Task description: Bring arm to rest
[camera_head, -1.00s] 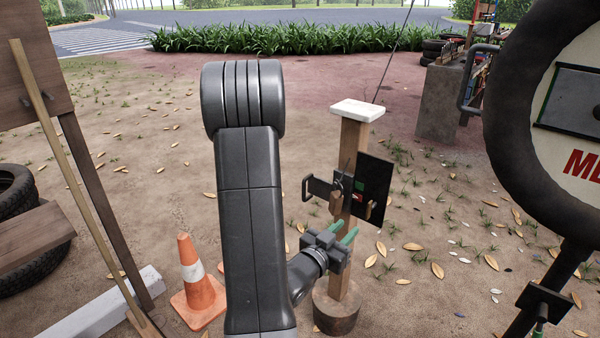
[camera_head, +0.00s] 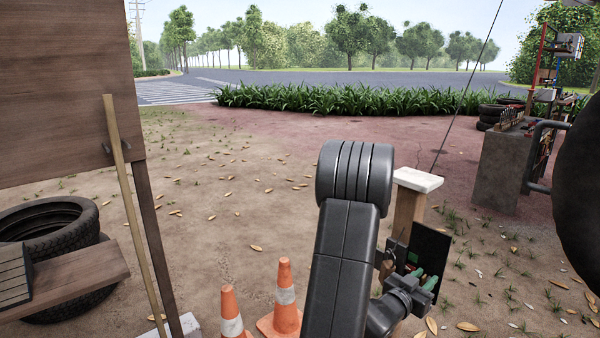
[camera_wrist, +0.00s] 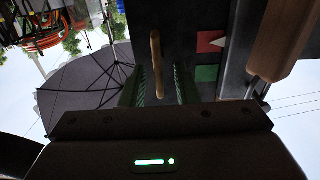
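My gripper (camera_head: 423,277) is at the right of the middle in the head view, in front of a wooden post (camera_head: 408,212) with a white top. Its green fingers show before a black panel (camera_head: 432,246) on the post. In the wrist view the two ridged green fingers of my gripper (camera_wrist: 158,82) stand apart. A thin wooden peg (camera_wrist: 156,50) shows between them with space on both sides. I cannot tell how near it is. My arm rises bent in front of the post and hides part of it.
Two orange cones (camera_head: 286,297) stand left of my arm. A brown board (camera_head: 65,90) on a leg, a leaning pole (camera_head: 122,180) and stacked tyres (camera_head: 60,222) are at the left. A dark round thing (camera_head: 580,190) is at the right edge. Open ground lies behind.

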